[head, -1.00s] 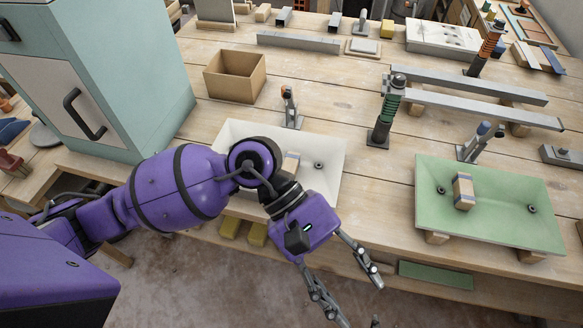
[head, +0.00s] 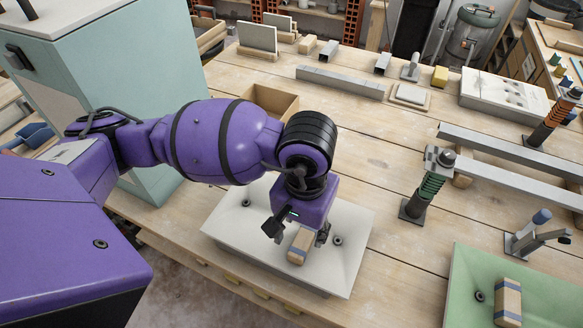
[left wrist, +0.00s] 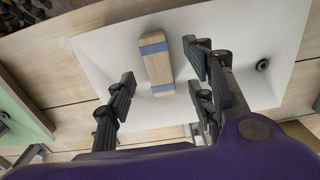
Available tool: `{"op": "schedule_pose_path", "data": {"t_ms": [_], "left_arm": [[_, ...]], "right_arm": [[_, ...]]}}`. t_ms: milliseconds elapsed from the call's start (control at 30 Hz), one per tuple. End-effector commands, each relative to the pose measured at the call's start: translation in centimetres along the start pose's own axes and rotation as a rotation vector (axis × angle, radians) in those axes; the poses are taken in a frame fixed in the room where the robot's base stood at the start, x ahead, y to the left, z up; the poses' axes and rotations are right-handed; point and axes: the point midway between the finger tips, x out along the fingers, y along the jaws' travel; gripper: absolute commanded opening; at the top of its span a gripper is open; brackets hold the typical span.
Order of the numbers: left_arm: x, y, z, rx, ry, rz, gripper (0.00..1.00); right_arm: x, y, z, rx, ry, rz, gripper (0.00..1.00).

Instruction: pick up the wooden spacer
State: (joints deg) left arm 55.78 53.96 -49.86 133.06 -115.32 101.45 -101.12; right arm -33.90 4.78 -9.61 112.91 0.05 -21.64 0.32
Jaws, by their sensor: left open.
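A wooden spacer (head: 301,246), a pale block with blue bands, lies in the white tray (head: 334,272). In the left wrist view the spacer (left wrist: 157,62) lies beyond and between the spread fingers, with a gap on both sides. My left gripper (head: 300,238) is over the white tray, pointing down and open; my wrist hides part of its fingers in the head view. The open fingers (left wrist: 160,78) show clearly in the left wrist view, holding nothing. A second banded wooden block (head: 508,302) lies in the green tray (head: 470,272) at right. My right gripper is not in view.
A cardboard box (head: 272,100) stands behind my left arm. A green-ringed post (head: 425,190) stands right of the white tray. Long grey bars (head: 510,178) lie at the right. A teal cabinet (head: 110,80) stands at left. The tabletop between the box and bars is clear.

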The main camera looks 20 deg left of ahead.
Motion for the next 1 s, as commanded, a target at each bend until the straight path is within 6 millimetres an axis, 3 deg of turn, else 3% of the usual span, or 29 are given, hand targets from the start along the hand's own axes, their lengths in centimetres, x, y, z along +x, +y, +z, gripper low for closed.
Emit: {"op": "schedule_pose_path", "data": {"t_ms": [300, 600, 1000], "left_arm": [[4.2, 0.2, 0.0, -0.003, 0.0, 0.002, 0.49], [5.0, 0.2, 0.0, 0.0, 0.002, 0.002, 0.49], [4.9, 0.2, 0.0, -0.001, 0.001, 0.002, 0.01]], "right_arm": [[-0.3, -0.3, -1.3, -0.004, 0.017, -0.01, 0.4], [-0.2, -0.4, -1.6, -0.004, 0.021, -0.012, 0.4], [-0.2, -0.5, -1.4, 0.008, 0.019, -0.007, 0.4]]}}
